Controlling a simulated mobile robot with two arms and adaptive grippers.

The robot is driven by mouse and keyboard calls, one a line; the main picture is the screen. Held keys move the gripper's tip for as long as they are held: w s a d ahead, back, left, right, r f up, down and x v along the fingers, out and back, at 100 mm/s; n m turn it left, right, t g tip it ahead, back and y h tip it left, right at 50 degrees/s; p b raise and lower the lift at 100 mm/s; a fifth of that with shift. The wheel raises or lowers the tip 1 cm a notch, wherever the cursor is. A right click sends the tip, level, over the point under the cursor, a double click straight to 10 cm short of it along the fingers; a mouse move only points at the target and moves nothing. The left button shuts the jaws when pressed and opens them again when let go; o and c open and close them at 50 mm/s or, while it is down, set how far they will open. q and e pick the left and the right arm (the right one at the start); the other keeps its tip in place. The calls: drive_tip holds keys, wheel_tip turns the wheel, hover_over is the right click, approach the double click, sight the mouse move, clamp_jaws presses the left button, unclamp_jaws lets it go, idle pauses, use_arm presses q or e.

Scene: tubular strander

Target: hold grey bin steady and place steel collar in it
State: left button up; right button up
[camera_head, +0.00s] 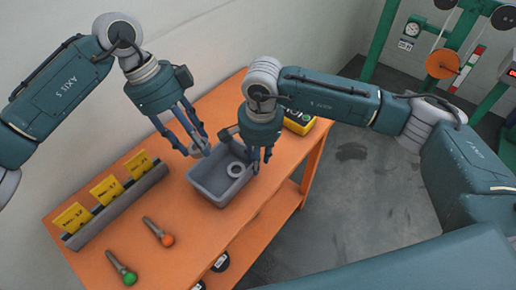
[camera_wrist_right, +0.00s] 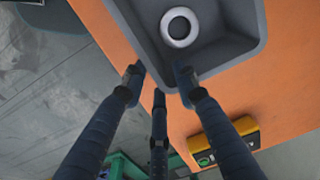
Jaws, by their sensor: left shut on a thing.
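The grey bin (camera_head: 208,190) stands on the orange table, and a pale collar (camera_head: 235,170) lies flat inside it. The bin wall (camera_wrist_right: 145,42) and this collar (camera_wrist_right: 180,27) also show in the right wrist view. My left gripper (camera_head: 200,146) is shut on a second grey ring, the steel collar (camera_head: 203,151), just above the bin's left rim. My right gripper (camera_head: 257,158) points down at the bin's right side; in its wrist view its fingertips (camera_wrist_right: 158,80) are around the bin's rim. I cannot tell whether they press on the wall.
A grey rack (camera_head: 118,208) with yellow cards stands at the table's left. Green-ended (camera_head: 122,268) and orange-ended (camera_head: 158,232) tools lie in front of it. A yellow device (camera_head: 299,121) sits behind the right gripper, also in the wrist view (camera_wrist_right: 222,145).

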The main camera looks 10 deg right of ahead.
drive_tip(key=shift+f, duration=0.4)
drive_tip(key=shift+c, duration=0.2)
clamp_jaws()
use_arm(q)
drive_tip(key=shift+f, duration=0.1)
